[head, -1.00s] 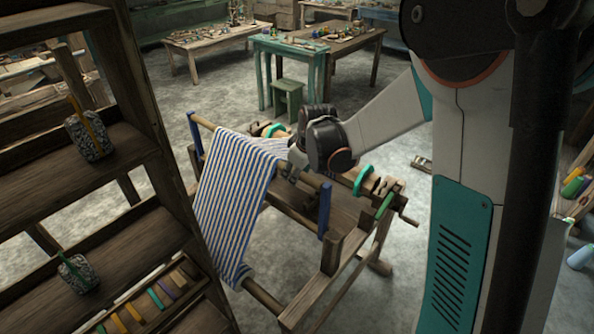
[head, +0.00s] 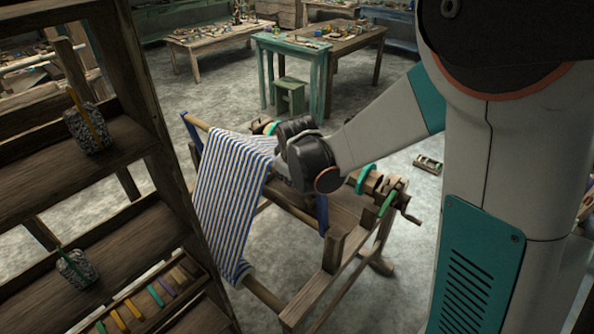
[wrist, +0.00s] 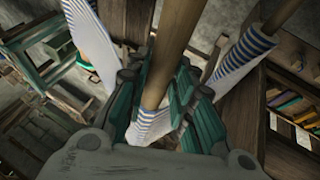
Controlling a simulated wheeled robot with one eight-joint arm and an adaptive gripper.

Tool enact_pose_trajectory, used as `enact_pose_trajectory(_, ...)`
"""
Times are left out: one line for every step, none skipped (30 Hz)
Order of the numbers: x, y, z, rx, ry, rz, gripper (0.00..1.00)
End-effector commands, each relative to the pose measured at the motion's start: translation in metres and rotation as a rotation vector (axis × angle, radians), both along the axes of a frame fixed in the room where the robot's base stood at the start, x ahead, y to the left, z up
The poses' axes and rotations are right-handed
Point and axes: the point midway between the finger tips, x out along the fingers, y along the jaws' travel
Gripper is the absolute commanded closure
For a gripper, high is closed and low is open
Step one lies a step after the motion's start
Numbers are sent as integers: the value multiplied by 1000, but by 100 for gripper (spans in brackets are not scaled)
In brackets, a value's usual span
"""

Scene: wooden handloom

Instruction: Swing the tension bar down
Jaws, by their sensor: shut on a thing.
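The tension bar (head: 198,121) is a round wooden bar at the top of the loom, between blue side arms. The left blue arm (head: 192,132) leans to the left. The right blue arm (head: 322,214) is partly hidden by my wrist. Blue-and-white striped cloth (head: 232,190) drapes over the bar and hangs down to a lower roller (head: 264,297). My gripper (head: 283,181) is at the bar's right part, its fingertips mostly hidden in the head view. In the wrist view, the green fingers of my gripper (wrist: 162,88) are shut around the bar (wrist: 181,40), with cloth beside them.
A wooden shelf (head: 160,130) stands close on the left, holding pots and coloured bobbins. The loom's crank (head: 408,214) and green-rimmed spool (head: 366,180) stick out at the right.

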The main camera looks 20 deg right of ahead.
Motion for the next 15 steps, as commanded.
enact_pose_trajectory(-6, 11, -6, -32, -21, 9, 100)
enact_pose_trajectory(-9, 16, -8, -53, -36, 9, 100)
enact_pose_trajectory(-13, 23, -11, -81, -56, 10, 100)
enact_pose_trajectory(-17, 28, -13, -105, -72, 10, 100)
enact_pose_trajectory(-20, 33, -16, -128, -87, 11, 100)
enact_pose_trajectory(-24, 39, -19, -159, -108, 11, 100)
enact_pose_trajectory(-27, 44, -22, -181, -124, 10, 100)
enact_pose_trajectory(-30, 48, -25, -203, -139, 10, 100)
enact_pose_trajectory(-34, 54, -29, -234, -159, 10, 100)
enact_pose_trajectory(-37, 59, -32, -255, -175, 10, 100)
enact_pose_trajectory(-40, 63, -35, -277, -190, 10, 100)
enact_pose_trajectory(-43, 68, -39, -305, -209, 9, 100)
enact_pose_trajectory(-46, 72, -43, -327, -223, 9, 100)
enact_pose_trajectory(-48, 76, -46, -348, -238, 9, 100)
enact_pose_trajectory(-51, 80, -50, -376, -256, 8, 100)
